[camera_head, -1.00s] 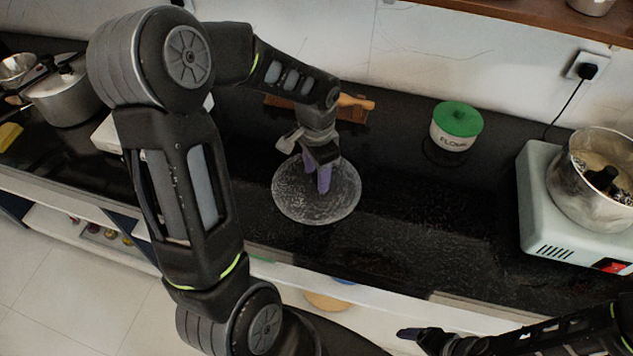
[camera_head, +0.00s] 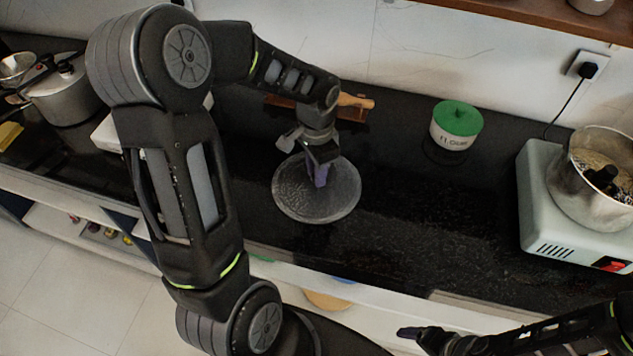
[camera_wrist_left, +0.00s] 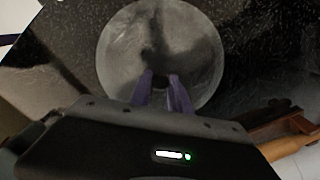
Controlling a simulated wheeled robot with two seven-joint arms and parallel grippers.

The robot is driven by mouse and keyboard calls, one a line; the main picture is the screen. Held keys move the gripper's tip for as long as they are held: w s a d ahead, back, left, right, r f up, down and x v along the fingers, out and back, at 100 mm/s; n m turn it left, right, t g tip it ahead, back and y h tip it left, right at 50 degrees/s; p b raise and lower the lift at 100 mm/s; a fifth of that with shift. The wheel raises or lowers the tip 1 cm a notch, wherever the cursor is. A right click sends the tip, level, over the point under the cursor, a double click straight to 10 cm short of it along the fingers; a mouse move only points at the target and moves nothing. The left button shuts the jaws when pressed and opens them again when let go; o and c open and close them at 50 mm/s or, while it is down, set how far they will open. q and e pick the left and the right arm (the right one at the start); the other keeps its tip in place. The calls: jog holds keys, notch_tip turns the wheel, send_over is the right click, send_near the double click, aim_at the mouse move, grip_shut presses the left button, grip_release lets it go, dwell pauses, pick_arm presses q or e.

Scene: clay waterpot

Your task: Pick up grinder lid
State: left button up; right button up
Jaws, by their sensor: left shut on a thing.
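The grinder lid is a round grey disc (camera_head: 298,207) on the black counter, in the middle of the head view. It also fills the upper middle of the left wrist view (camera_wrist_left: 195,50). My left gripper (camera_head: 320,180) points down onto the lid's centre. Its purple fingers (camera_wrist_left: 161,84) are shut on a small dark part at the middle of the lid, mostly hidden between them. I cannot tell whether the lid is clear of the counter. My right gripper (camera_head: 418,334) is at the lower right, in front of the counter; its jaws are not clear.
A green-lidded white jar (camera_head: 455,128) stands behind and right of the lid. The grinder base (camera_head: 555,225) bears a steel pot (camera_head: 590,195) at the right. A wooden board and rolling pin (camera_head: 355,102) lie behind. A pressure cooker (camera_head: 65,95) stands far left.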

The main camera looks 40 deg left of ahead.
pick_arm(q)
grip_shut()
notch_tip(320, 180, up, 10)
jog(key=shift+b, duration=0.35)
dwell(0.4)
dwell(0.5)
